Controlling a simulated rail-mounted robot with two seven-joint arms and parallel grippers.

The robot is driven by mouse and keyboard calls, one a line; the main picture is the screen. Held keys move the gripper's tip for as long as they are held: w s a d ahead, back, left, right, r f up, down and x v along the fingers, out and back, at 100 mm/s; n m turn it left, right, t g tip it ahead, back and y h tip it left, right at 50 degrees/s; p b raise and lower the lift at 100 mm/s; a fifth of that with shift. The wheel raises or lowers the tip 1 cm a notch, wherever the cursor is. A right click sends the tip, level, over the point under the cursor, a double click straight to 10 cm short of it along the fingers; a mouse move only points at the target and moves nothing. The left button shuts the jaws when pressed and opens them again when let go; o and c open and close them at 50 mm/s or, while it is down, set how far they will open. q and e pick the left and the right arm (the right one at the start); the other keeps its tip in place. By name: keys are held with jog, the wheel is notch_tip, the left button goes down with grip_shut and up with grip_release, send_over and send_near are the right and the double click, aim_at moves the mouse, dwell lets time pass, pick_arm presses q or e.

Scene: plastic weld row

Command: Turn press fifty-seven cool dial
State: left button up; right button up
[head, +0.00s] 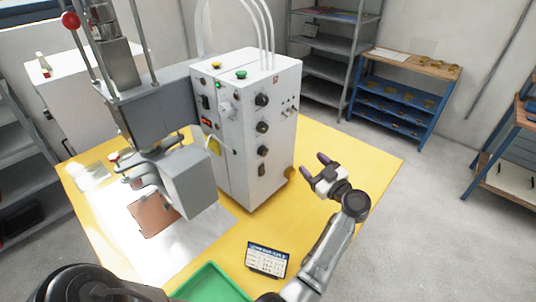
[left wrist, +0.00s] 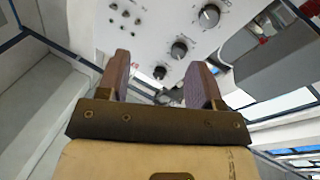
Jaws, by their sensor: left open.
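The white press cabinet (head: 240,150) stands on the yellow table, with a column of black dials on its right-hand face: an upper dial (head: 262,99), a middle dial (head: 262,127) and a lower dial (head: 263,150). Their labels are too small to read, so I cannot tell which is the cool dial. My left gripper (head: 315,165) is open and empty, to the right of the cabinet and apart from it. In the left wrist view, dials show beyond the open fingers: a large one (left wrist: 209,15), a middle one (left wrist: 178,49) and a small one (left wrist: 159,72). My right gripper is not in view.
The grey press head (head: 188,182) stands left of the cabinet, over a brown plate (head: 153,213). A small display card (head: 267,259) and a green tray (head: 210,283) are at the table's front. The yellow table (head: 360,155) is bare right of the cabinet. A blue shelf (head: 395,100) stands behind.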

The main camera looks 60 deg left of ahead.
aim_at(265, 152)
pick_arm(q)
jog(key=s+a+g, duration=0.1)
jog(key=s+a, duration=0.1)
jog(key=a, duration=0.2)
jog(key=s+a+f+m+g+h+b, duration=0.1)
jog(key=s+a, duration=0.2)
jog(key=a, duration=0.1)
jog(key=s+a+m+g+h, duration=0.1)
jog(key=s+a+g, duration=0.1)
jog(key=s+a, duration=0.1)
jog(key=shift+a+f, duration=0.35)
jog(key=shift+a, duration=0.45)
jog(key=shift+c, duration=0.4)
jog(key=c, duration=0.8)
jog(key=shift+c, duration=0.2)
